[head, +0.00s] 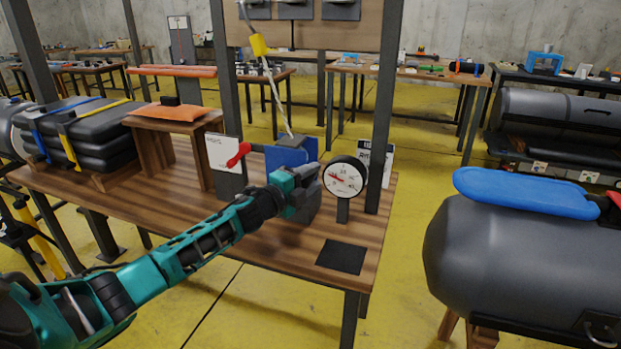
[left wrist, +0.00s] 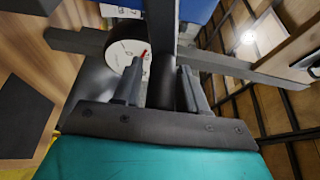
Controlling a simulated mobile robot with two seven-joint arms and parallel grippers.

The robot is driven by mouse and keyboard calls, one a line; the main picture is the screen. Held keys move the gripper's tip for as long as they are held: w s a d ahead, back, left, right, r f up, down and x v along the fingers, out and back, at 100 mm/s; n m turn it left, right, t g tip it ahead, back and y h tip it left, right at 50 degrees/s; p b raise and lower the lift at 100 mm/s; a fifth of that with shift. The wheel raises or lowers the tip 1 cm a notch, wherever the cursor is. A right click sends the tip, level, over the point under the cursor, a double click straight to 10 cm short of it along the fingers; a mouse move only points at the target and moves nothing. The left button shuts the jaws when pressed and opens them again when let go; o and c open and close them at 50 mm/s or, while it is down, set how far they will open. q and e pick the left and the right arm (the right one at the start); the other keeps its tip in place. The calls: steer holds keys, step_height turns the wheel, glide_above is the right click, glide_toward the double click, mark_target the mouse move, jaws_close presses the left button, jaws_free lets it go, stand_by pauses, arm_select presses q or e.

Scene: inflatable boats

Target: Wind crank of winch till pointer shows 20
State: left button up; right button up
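The winch (head: 288,154), with a blue body, stands on the wooden bench near its right end. My left gripper (head: 308,178) is at the winch's front, just left of a round white dial (head: 344,176). In the left wrist view, a dark upright grip (left wrist: 163,82), seemingly the crank's handle, sits between my left fingers (left wrist: 162,92), which look closed on it. The dial also shows there (left wrist: 125,54) with its red pointer. In the head view the pointer slants to the upper left; its figures are too small to read. My gripper hides most of the crank. My right gripper is out of view.
A red lever (head: 238,154) and a white sign (head: 222,153) stand left of the winch. Dark posts rise beside the bench. A black square (head: 341,256) lies at its front right. A grey inflatable tube (head: 520,255) with a blue pad lies to the right.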

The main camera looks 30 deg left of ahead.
arm_select(q)
steer(key=shift+o, duration=0.8)
steer(key=s+a, duration=0.2)
steer(key=s, duration=1)
steer(key=shift+s, duration=0.4)
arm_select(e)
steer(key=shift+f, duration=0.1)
